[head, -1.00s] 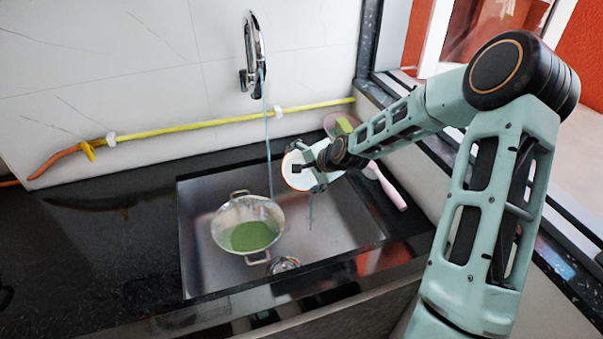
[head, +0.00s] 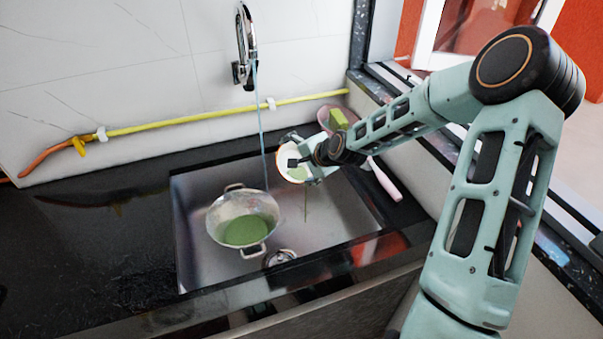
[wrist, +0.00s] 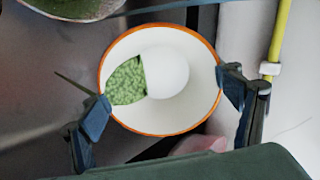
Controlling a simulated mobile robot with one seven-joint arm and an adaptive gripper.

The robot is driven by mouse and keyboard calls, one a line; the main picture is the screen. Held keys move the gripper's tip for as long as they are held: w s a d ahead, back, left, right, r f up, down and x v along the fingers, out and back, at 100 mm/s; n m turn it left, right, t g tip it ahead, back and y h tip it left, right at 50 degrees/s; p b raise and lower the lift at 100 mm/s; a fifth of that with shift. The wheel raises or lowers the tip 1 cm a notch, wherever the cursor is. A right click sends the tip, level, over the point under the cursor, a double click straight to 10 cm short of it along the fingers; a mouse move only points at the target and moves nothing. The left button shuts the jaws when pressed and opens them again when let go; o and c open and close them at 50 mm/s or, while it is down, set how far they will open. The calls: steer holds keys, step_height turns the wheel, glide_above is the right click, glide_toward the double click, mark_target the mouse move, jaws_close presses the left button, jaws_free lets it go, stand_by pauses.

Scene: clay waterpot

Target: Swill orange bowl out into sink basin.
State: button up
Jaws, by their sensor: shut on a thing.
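The orange bowl (head: 289,172), white inside with an orange rim, is tilted above the right part of the sink basin (head: 335,215). My gripper (head: 301,158) is shut on it. In the wrist view, my gripper's fingers (wrist: 162,90) press on opposite sides of the bowl (wrist: 180,112). A speckled green patch (wrist: 127,82) lies inside on the left, beside a smooth white round area. A thin, dark greenish stream (head: 306,207) hangs below the bowl over the basin. The bowl's outside is mostly hidden.
A two-handled metal pot (head: 226,208) with green contents stands in the left of the basin. The faucet (head: 247,45) pours a thin water stream (head: 262,130) behind it. A pink-handled item (head: 384,182) and a green sponge (head: 338,120) lie at the right edge. The left counter is mostly clear.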

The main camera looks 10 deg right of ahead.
steer(key=shift+s+r+t+y+b, duration=0.15)
steer(key=shift+r+t+y+b, duration=0.15)
steer(key=shift+t+b, duration=0.2)
steer(key=shift+s+d+f+b, duration=0.1)
steer(key=shift+s+f+b, duration=0.05)
steer(key=shift+b, duration=0.2)
stand_by(0.4)
steer(key=shift+r+t, duration=0.2)
steer(key=shift+t, duration=0.2)
steer(key=r+p, duration=0.2)
steer(key=p, duration=0.1)
steer(key=shift+w+g, duration=0.2)
steer(key=shift+g, duration=0.2)
steer(key=shift+w+r+g+p, duration=0.1)
steer(key=shift+r+g+p, duration=0.3)
steer(key=shift+p, duration=0.45)
steer(key=shift+f, duration=0.15)
